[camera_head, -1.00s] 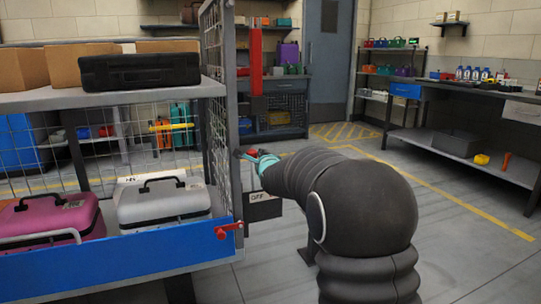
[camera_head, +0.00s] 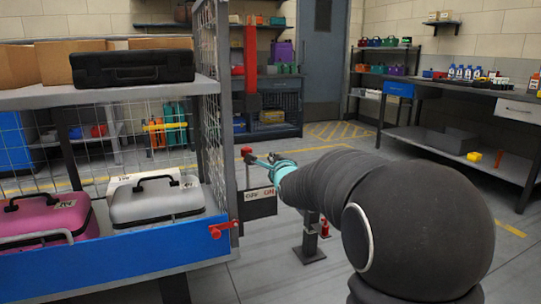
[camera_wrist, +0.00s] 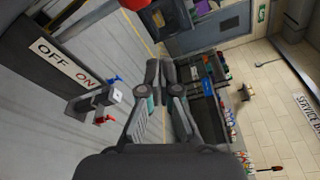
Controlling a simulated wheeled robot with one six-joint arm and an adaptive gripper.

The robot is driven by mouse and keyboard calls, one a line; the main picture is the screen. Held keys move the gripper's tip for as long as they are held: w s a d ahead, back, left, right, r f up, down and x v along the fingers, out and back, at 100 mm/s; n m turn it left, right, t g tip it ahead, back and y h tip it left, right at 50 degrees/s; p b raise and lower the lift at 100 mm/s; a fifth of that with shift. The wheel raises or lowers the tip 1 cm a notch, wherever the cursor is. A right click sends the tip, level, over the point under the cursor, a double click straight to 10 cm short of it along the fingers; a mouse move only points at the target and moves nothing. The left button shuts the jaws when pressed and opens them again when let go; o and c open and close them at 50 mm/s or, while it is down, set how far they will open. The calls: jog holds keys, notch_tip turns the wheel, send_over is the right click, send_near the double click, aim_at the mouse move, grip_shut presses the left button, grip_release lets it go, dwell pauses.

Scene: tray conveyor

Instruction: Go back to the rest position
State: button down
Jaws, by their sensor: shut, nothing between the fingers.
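My gripper (camera_head: 258,159) is at the end of my dark arm, beside the end of the shelf rack. In the wrist view my gripper (camera_wrist: 158,75) has its dark fingertips together with nothing between them. A dark switch box (camera_head: 259,207) with a white OFF/ON label is on the rack's end. Its red knob (camera_head: 246,151) stands above the box, close to the fingertips in the head view. In the wrist view the label (camera_wrist: 62,62) reads OFF and ON, and the red knob (camera_wrist: 135,4) is cut by the top edge, apart from the fingers.
The rack's blue front rail (camera_head: 140,250) is at left, with a pink case (camera_head: 50,222) and a grey case (camera_head: 158,202) behind it. A post stand (camera_head: 309,240) is on the floor beyond my arm. A workbench (camera_head: 470,95) stands at right. Open floor lies between.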

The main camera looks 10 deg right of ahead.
jog(key=shift+s, duration=0.7)
jog(key=s+f+n+g, duration=0.5)
jog(key=f+n, duration=0.4)
jog(key=f, duration=0.2)
jog(key=s+f+n+g+p, duration=0.1)
jog(key=s+f+n+g, duration=0.3)
jog(key=s, duration=0.5)
jog(key=s+a+r+n+g+p, duration=0.2)
jog(key=s+n, duration=0.3)
jog(key=s, duration=0.5)
jog(key=s+a+r+n+g+p, duration=0.15)
jog(key=s+n, duration=0.25)
jog(key=s, duration=0.6)
jog(key=s+a+r+n+y+p, duration=0.1)
jog(key=s+a+r+p, duration=0.1)
jog(key=s+r, duration=0.4)
jog(key=shift+s+r+t+p, duration=0.3)
jog(key=shift+s+t+p, duration=0.15)
jog(key=shift+s+p, duration=0.55)
jog(key=shift+s, duration=0.15)
